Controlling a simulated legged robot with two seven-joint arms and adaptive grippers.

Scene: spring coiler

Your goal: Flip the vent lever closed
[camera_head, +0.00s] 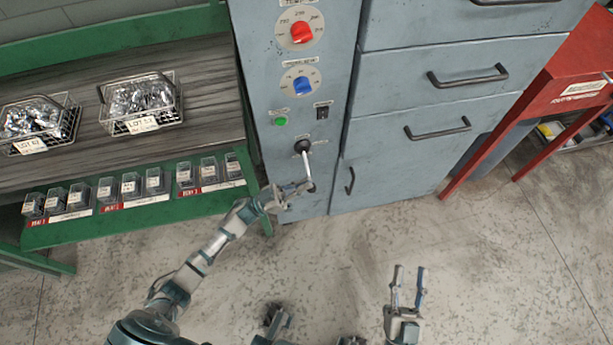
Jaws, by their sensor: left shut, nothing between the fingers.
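The vent lever (307,163) is on the front of the grey-blue cabinet, low on its control column. It has a pale rod and a black knob (302,146) at its upper end. The rod's lower end is at the cabinet face, close to my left gripper. My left gripper (305,186) is shut and empty beside the lower part of the rod. I cannot tell whether it touches the rod. My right gripper (408,275) is open and empty over the floor, apart from the cabinet.
Above the lever are a red knob (301,32), a blue knob (301,84), a green button (280,121) and a black switch (322,112). Drawers with handles (468,76) are at right. A green-edged bench (200,115) with wire baskets (143,124) is at left. A red table (560,85) stands right.

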